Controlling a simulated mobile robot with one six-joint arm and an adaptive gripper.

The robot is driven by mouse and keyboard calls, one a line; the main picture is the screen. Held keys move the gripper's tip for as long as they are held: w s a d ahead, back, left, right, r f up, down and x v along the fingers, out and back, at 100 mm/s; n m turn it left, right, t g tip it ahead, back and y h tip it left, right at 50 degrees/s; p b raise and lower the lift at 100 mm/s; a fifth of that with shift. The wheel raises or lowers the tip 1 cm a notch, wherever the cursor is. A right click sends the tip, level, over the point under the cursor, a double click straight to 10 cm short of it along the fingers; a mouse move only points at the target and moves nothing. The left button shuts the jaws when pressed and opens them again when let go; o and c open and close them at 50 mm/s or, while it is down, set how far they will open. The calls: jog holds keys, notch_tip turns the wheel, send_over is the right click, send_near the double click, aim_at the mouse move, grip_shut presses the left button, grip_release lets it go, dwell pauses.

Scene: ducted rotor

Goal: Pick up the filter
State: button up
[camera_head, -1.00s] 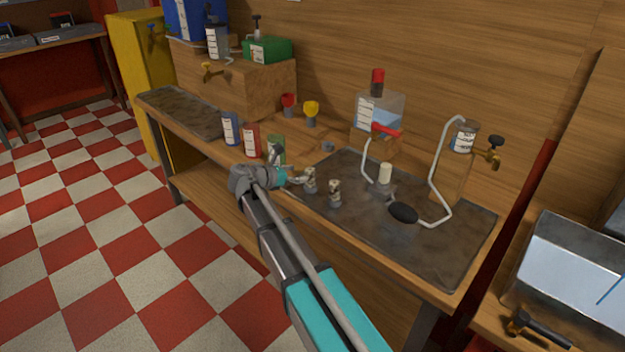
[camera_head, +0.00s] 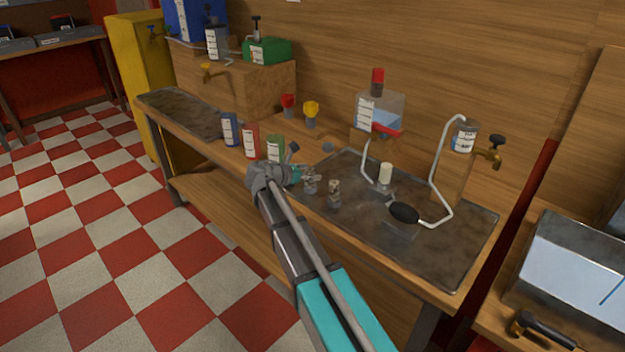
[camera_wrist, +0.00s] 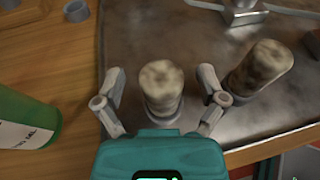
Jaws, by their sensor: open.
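Two stained, cream-and-brown filter-like cylinders stand near the front edge of the metal tray (camera_head: 440,255). One (camera_wrist: 161,88) is upright between the fingers of my gripper (camera_wrist: 160,92) in the wrist view, with a visible gap on both sides. In the head view this cylinder (camera_head: 310,186) is partly covered by my gripper (camera_head: 305,177), which is open and empty. The second stained cylinder (camera_head: 334,190) stands just to the right; in the wrist view it (camera_wrist: 260,70) is close beside the right finger. A clean cream cylinder (camera_head: 385,173) sits on a fitting further back. I cannot tell which one the task means.
A green can (camera_head: 275,148) stands left of my gripper, also in the wrist view (camera_wrist: 22,118), with red (camera_head: 251,141) and blue (camera_head: 230,129) cans beyond. A black bulb (camera_head: 404,213) with white tubing lies to the right. The tray's front right is clear.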

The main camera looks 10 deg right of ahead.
dwell(0.4)
jog(key=c, duration=1.2)
jog(key=shift+r, duration=0.25)
jog(key=shift+c, duration=0.2)
notch_tip(320, 180, up, 2)
jog(key=shift+r+p, duration=0.1)
jog(key=shift+p, duration=1.15)
jog(key=s+a+r+p, duration=0.3)
jog(key=s+r+p, duration=0.7)
jog(key=s, duration=0.3)
jog(key=shift+s+a+r, duration=0.2)
jog(key=shift+s+a, duration=0.1)
